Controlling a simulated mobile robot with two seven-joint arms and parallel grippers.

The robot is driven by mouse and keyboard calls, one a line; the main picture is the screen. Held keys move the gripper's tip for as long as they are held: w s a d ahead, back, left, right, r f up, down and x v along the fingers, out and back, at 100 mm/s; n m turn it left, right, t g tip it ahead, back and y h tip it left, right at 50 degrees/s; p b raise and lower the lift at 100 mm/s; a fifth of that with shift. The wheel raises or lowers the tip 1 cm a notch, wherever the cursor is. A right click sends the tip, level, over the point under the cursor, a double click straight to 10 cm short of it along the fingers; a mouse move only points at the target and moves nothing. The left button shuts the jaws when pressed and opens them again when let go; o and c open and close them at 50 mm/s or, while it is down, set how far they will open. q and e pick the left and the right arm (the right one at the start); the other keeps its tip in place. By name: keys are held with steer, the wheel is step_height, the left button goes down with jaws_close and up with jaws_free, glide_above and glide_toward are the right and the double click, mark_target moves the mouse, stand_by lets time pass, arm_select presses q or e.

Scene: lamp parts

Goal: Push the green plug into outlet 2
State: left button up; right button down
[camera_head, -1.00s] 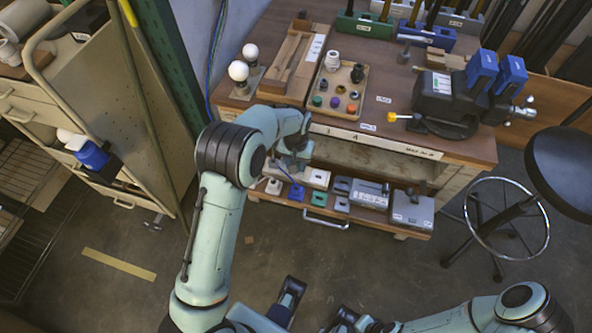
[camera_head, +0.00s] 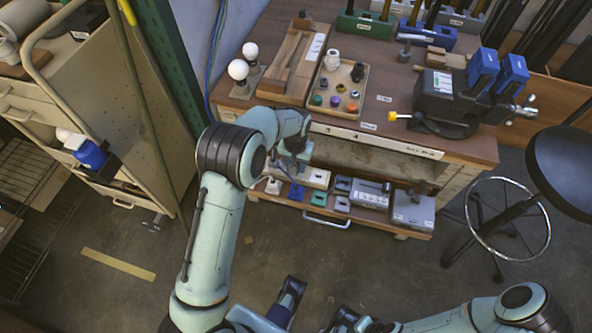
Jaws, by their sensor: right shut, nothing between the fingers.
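The green plug (camera_head: 319,198) lies on the low shelf of the bench, in front of a white outlet strip (camera_head: 316,178). The outlet numbers are too small to read. My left gripper (camera_head: 291,168) reaches down over the left part of that strip, behind its wrist. Its fingers are too small and covered to read, and a blue piece (camera_head: 296,193) shows just below it. My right gripper (camera_head: 352,321) is at the bottom edge of the view, far from the shelf, shut and empty.
Other small plugs and grey boxes (camera_head: 412,211) sit to the right on the low shelf. The bench top (camera_head: 375,145) above carries a parts tray (camera_head: 337,88) and a vise (camera_head: 445,105). A stool (camera_head: 562,172) stands at the right. The floor before the shelf is clear.

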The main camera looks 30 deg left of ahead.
arm_select(q)
steer(key=shift+f, duration=0.55)
stand_by(1.0)
steer(key=o, duration=1.2)
steer(key=shift+o, duration=0.2)
step_height(320, 180, up, 14)
steer(key=p, duration=0.1)
steer(key=shift+f+p, duration=0.25)
steer(key=shift+p, duration=0.1)
